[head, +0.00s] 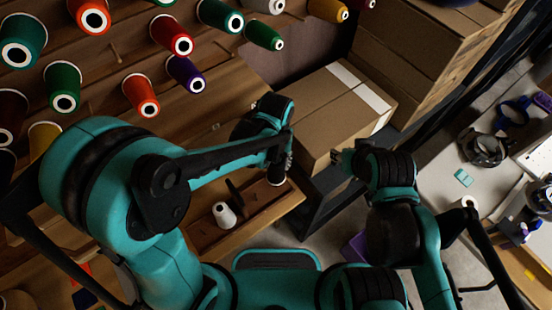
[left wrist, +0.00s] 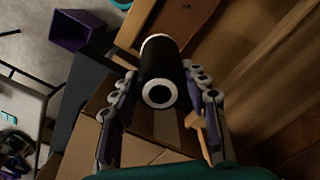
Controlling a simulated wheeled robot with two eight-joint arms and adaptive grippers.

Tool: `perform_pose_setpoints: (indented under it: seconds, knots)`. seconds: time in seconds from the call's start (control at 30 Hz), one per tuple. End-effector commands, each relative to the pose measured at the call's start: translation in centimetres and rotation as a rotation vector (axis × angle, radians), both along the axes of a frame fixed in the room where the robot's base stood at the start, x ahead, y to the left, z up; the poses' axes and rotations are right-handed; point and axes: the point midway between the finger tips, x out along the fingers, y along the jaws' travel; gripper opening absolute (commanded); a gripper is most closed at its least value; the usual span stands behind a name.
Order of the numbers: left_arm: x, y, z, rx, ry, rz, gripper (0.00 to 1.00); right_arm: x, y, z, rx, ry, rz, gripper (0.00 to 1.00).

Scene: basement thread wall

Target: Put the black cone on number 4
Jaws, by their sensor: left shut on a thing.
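My left gripper (head: 281,150) is shut on a black cone (head: 276,174) above the wooden shelf, beside the cardboard box. In the left wrist view the black cone (left wrist: 161,62) sits between the two fingers of the left gripper (left wrist: 160,78), with its white ringed end toward the camera. My right gripper (head: 342,160) is near the box's right side, small and partly hidden by its own wrist, so its jaws are unclear. No number 4 can be read in either view.
Coloured thread cones, such as a red one (head: 171,36) and a green one (head: 62,86), stick out from the wooden wall. A white cone (head: 224,214) stands on the shelf (head: 255,222). A cardboard box (head: 335,105) is behind the grippers. A cluttered white table (head: 440,170) is at right.

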Motion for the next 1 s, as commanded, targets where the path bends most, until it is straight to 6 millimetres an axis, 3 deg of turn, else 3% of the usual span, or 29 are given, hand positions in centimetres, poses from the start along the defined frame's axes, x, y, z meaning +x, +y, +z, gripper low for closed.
perform_pose_setpoints:
  seconds: [0.6,1.0]
  knots:
    - [0.0,0.0,-6.8,0.000,0.000,0.000,0.19,0.0,0.0,-5.3,0.000,0.000,0.000,0.40]
    - [0.0,0.0,-7.7,0.000,0.000,0.000,0.19,0.0,0.0,-6.1,0.000,0.000,0.000,0.40]
